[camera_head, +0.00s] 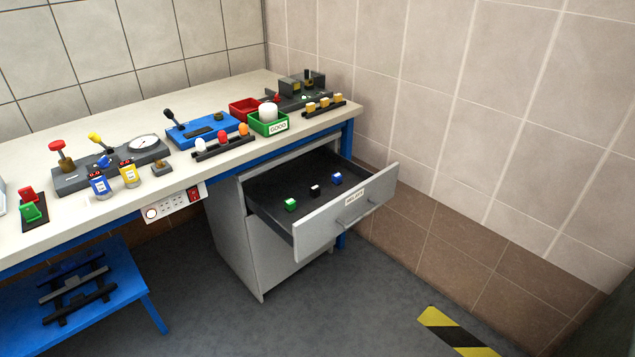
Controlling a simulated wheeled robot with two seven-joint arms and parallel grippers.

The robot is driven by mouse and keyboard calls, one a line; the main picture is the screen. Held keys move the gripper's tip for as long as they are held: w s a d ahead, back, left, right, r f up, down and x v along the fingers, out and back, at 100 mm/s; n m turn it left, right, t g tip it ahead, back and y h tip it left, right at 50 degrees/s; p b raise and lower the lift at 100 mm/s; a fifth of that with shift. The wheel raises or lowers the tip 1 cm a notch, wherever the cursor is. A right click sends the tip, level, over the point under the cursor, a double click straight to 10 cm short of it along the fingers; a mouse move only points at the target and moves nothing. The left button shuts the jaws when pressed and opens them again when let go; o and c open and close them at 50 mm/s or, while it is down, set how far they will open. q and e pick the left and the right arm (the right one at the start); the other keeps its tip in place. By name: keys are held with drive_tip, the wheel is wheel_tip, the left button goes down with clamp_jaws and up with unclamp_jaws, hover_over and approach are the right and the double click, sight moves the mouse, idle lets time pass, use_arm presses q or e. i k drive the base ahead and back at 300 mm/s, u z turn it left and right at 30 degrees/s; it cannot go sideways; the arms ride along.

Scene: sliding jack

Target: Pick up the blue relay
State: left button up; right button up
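The blue relay (337,178) is a small block with a white top. It lies in the open drawer (272,212) under the right end of the workbench. A black relay (315,190) and a green relay (291,204) lie in a row with it, toward the left and front. All three stand apart from each other on the dark drawer floor. Neither of my grippers shows in the head view.
The drawer's labelled front (345,212) sticks out from the grey cabinet (262,255). The workbench (75,220) above carries a blue device (208,130), a green bin (268,125) and a red bin (243,108). A blue low stand (140,300) is at lower left. Floor in front is clear.

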sight(336, 179)
drive_tip(key=u, duration=0.8)
drive_tip(key=i, duration=0.75)
drive_tip(key=u, duration=0.6)
drive_tip(key=i, duration=0.85)
drive_tip(key=z, duration=0.5)
